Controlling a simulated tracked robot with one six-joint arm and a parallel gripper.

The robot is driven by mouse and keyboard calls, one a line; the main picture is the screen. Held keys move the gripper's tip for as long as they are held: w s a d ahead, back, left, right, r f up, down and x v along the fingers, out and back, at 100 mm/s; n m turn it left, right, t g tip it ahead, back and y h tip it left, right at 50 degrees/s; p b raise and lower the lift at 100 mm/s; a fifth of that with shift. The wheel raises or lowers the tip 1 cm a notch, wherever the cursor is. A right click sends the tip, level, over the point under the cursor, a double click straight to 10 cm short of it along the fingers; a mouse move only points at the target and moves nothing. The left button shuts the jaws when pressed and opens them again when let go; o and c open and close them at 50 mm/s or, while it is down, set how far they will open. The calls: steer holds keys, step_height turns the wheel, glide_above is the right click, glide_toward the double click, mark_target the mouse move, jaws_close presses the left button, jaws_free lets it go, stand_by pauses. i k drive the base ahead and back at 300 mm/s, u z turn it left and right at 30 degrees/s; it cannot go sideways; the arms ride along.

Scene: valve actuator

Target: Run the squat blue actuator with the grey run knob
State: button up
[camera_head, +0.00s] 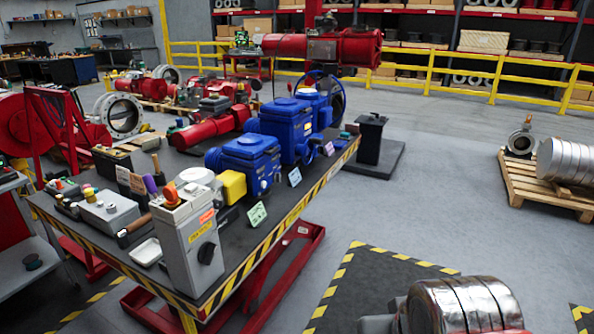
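Several blue actuators stand in a row on the dark bench. The nearest, a low boxy one (250,158), has small light details on its front that are too small to tell as knobs. A taller blue actuator (287,130) stands behind it, and another blue unit (313,103) is behind that, by a blue handwheel (327,98). A grey control box (190,240) at the near corner has a dark round knob (207,253) on its face and an orange part on top. I cannot make out a grey run knob on the nearest blue actuator. My gripper is not in view.
The bench (290,212) has a striped edge, small cards and a red frame. Grey boxes and a yellow block (232,185) crowd its near end. A black pedestal (371,140) stands behind. Floor right of the bench is mostly clear.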

mark_target(277, 177)
steer(key=z, duration=0.05)
steer(key=i, duration=0.85)
steer(key=u, duration=0.85)
steer(key=i, duration=0.75)
steer(key=u, duration=0.55)
